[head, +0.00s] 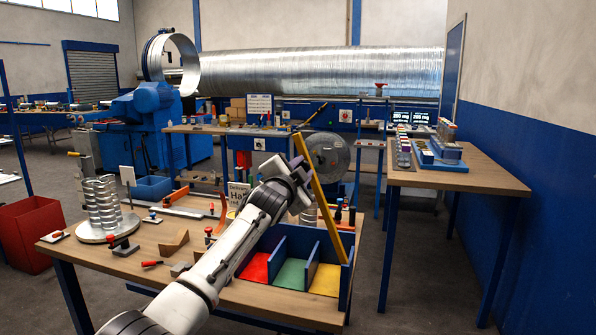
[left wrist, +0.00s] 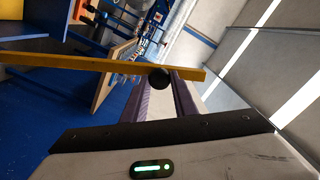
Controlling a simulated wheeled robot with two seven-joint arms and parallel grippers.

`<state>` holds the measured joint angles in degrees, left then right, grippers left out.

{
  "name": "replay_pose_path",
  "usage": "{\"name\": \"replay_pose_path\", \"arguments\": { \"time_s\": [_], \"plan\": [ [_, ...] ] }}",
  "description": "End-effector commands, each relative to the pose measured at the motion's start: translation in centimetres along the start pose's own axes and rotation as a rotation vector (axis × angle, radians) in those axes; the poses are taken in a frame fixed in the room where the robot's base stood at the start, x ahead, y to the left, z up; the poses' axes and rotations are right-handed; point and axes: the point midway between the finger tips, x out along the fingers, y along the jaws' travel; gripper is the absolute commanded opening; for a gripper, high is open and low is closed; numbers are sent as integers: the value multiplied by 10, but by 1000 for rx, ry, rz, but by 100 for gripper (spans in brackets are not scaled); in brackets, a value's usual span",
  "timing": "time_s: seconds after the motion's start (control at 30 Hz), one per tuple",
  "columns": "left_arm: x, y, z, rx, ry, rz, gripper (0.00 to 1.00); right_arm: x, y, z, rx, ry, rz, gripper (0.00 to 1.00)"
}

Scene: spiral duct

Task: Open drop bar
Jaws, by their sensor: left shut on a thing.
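The drop bar is a long yellow bar (head: 328,218). In the head view it stands steeply tilted, its lower end at the right side of a blue bin (head: 345,290) and its upper end free in the air above. My left gripper (head: 302,174) is at the upper part of the bar. In the left wrist view the yellow bar (left wrist: 85,63) crosses in front of my left gripper (left wrist: 168,88), whose purple fingers are shut on the bar's round black knob (left wrist: 158,77). The right gripper is in neither view.
The bin has red (head: 256,268), green (head: 291,273) and yellow (head: 326,279) floors and stands at the right of the wooden bench (head: 130,262). Spiral duct pieces (head: 102,203) and small tools lie to the left. Another table (head: 455,178) stands at right.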

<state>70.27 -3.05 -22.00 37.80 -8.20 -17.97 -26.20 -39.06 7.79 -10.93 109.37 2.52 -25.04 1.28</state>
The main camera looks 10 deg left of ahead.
Motion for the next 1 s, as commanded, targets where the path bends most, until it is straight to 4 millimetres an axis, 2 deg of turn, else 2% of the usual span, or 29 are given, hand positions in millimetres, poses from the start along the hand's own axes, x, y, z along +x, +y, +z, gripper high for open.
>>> {"name": "replay_pose_path", "arguments": {
  "time_s": [0.13, 0.17, 0.23, 0.27, 0.67, 1.0],
  "plan": [
    [0, -2, -3, -2, 6, -3, 0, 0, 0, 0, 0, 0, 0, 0],
    [0, -2, -3, -3, 6, -3, 30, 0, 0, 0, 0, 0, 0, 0],
    [0, -1, -2, -3, 6, -3, 42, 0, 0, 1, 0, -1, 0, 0],
    [0, -1, -2, -3, 5, -2, 44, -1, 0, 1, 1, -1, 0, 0],
    [-3, 0, 0, -3, 2, -1, 44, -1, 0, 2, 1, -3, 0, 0],
    [-31, 0, 0, -2, 4, -1, 44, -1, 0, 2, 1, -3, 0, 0]
  ]
}}
